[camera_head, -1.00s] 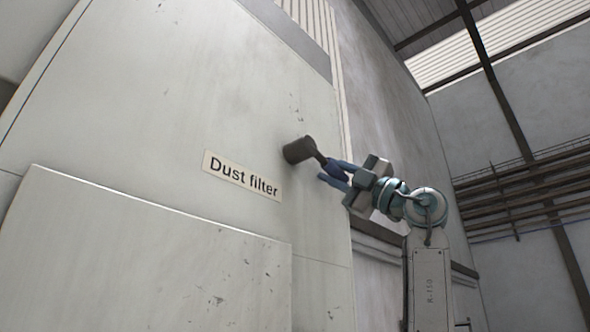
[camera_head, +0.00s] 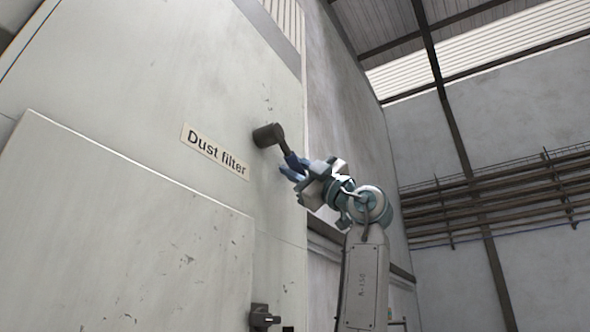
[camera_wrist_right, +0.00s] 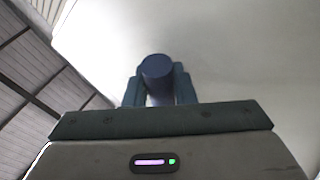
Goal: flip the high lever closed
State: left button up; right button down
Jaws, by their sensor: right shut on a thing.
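The high lever is a dark cylindrical hub (camera_head: 268,135) high on the pale machine panel, with a short arm slanting down and right from it. It sits right of the "Dust filter" label (camera_head: 215,150). My right gripper (camera_head: 292,168) is shut on the lever's blue end, below and right of the hub. In the right wrist view the lever's round blue end (camera_wrist_right: 157,72) lies between the two blue fingers. My left gripper is not in view.
The pale machine panel (camera_head: 120,90) fills the left side. A small dark switch (camera_head: 263,317) sits low on it. Dark pipes (camera_head: 490,205) run along the far wall at right. The space right of my arm is open.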

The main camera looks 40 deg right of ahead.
jog(key=shift+w+a+f, duration=0.1)
jog(key=shift+f, duration=0.1)
jog(key=c, duration=1.5)
grip_release()
jog(key=shift+s, duration=0.2)
jog(key=shift+s+f+b, duration=0.2)
jog(key=shift+f+b, duration=0.05)
jog(key=shift+b, duration=0.05)
jog(key=b+v, duration=0.4)
jog(key=v, duration=0.6)
jog(key=shift+b, duration=0.3)
